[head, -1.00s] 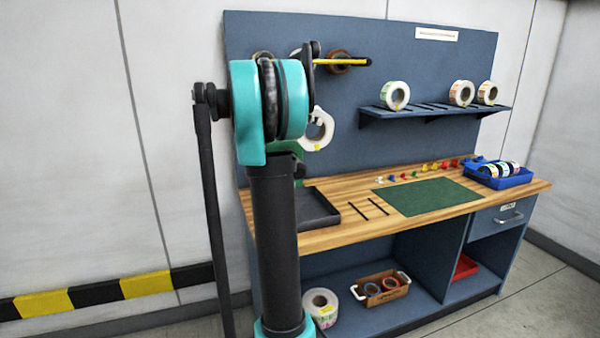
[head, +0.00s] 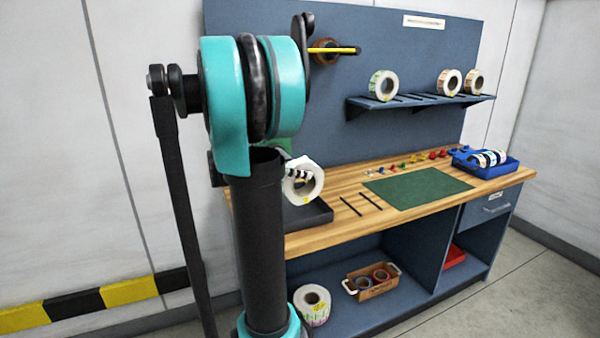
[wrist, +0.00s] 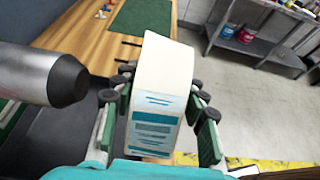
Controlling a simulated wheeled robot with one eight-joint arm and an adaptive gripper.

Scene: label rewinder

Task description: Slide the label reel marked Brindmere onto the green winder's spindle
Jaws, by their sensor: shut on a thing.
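My gripper (wrist: 160,100) is shut on a white label reel (wrist: 160,78), with its fingers on both sides of it. Teal label print shows on the reel's rim, but I cannot read a name there. In the head view the held reel (head: 308,183) is above the dark tray at the bench's left end. The green winder (head: 276,146) is mostly hidden behind my arm. In the wrist view a silver cylinder with a dark end (wrist: 45,75), possibly the spindle, points toward the reel from the left. The reel is beside it, not on it.
A dark tray (head: 308,214) lies at the bench's left, with a green mat (head: 418,190) to its right. Other reels (head: 383,85) stand on the wall shelf (head: 420,106). A blue bin (head: 485,166) sits at the right end. A yellow rod (head: 335,50) projects from the back panel.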

